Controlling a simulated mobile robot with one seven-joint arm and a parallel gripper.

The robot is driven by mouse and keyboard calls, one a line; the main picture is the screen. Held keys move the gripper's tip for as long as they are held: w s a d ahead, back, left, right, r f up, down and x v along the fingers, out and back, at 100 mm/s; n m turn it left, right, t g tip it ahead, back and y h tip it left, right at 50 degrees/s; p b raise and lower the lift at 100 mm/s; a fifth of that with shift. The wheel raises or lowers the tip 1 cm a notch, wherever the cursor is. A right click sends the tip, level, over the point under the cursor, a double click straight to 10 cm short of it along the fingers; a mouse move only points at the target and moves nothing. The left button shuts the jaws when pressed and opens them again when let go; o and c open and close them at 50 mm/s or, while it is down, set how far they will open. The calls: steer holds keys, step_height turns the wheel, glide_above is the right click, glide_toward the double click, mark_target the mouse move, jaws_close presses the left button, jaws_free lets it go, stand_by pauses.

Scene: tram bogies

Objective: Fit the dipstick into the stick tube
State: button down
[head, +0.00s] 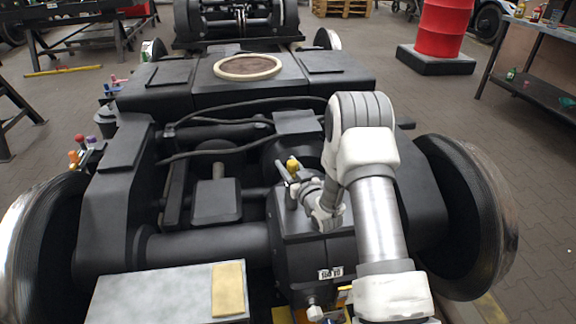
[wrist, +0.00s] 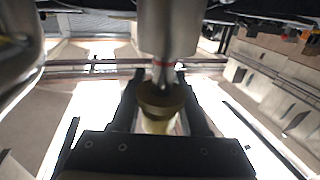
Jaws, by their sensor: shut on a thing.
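My gripper (wrist: 160,112) is shut on the dipstick (wrist: 158,97), seen as a yellow-brown, ringed grip between the dark fingers. In the head view, my gripper (head: 288,174) is small, above the dark gearbox housing, with a yellow knob (head: 292,164) at its tip. In the wrist view, a pale metal cylinder (wrist: 170,25) with a red band narrows just beyond the grip and overlaps it in the picture. I cannot tell whether this is the stick tube or whether the two touch. The stick tube is not clearly seen in the head view, where my arm covers part of the housing.
The dark bogie frame (head: 140,165) surrounds the housing (head: 300,255), with wheels (head: 465,215) at both sides. Black hoses (head: 220,148) cross behind my gripper. A grey plate (head: 150,295) with a yellow pad (head: 228,290) lies at the front left. A red drum (head: 440,28) stands far back.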

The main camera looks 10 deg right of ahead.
steer(key=shift+r, duration=0.1)
step_height(320, 180, up, 6)
steer(key=p, duration=0.3)
stand_by(1.0)
steer(key=shift+b, duration=1.05)
stand_by(1.5)
steer(key=shift+f+b, duration=2.5)
steer(key=shift+f, duration=0.15)
steer(key=shift+f, duration=0.5)
steer(key=shift+c, duration=1.6)
jaws_free()
steer(key=shift+f, duration=0.1)
